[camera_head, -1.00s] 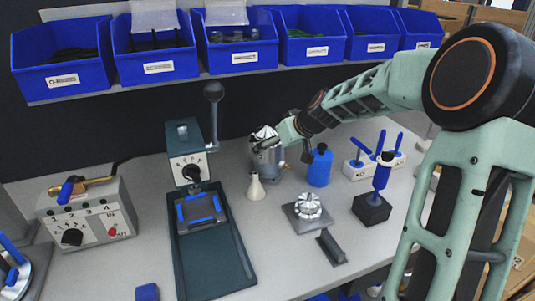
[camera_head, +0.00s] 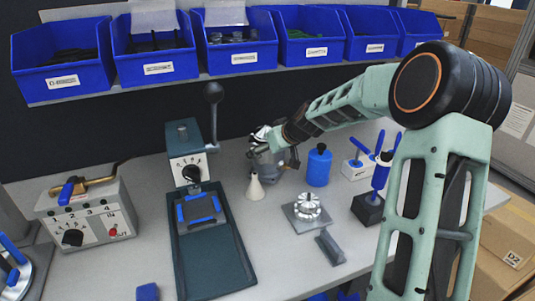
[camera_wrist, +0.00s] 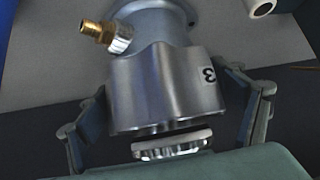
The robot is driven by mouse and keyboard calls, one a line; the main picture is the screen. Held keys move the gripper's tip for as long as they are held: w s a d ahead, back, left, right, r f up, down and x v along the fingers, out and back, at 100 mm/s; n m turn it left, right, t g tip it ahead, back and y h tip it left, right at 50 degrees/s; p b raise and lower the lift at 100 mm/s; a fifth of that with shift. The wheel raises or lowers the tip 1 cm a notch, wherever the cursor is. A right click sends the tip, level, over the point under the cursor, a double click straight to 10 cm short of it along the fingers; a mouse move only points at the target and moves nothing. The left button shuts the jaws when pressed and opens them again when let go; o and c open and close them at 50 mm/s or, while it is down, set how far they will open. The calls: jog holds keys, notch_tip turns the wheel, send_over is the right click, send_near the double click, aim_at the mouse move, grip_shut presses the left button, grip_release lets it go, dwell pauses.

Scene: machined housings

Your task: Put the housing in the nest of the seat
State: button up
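The housing is a grey metal cylinder with a brass fitting and a label "3" in the wrist view (camera_wrist: 165,85). It also shows on the bench in the head view (camera_head: 270,165), partly hidden by my gripper. My gripper (camera_head: 262,142) is over and around its upper part. In the wrist view its fingers (camera_wrist: 168,95) stand on both sides of the housing, with narrow gaps that look dark; firm contact is not visible. The seat is not clearly identifiable; a press with a blue-edged nest (camera_head: 199,207) stands left of the housing.
A white cone-shaped bottle (camera_head: 255,187) stands close in front of the housing, and a blue bottle (camera_head: 319,166) to its right. A finned metal part on a square plate (camera_head: 307,207) lies in front. Blue bins (camera_head: 158,67) line the shelf behind.

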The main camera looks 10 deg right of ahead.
jog(key=c, duration=1.5)
jog(key=shift+w+r, duration=0.1)
jog(key=shift+r, duration=0.1)
jog(key=shift+c, duration=0.4)
jog(key=shift+r, duration=0.1)
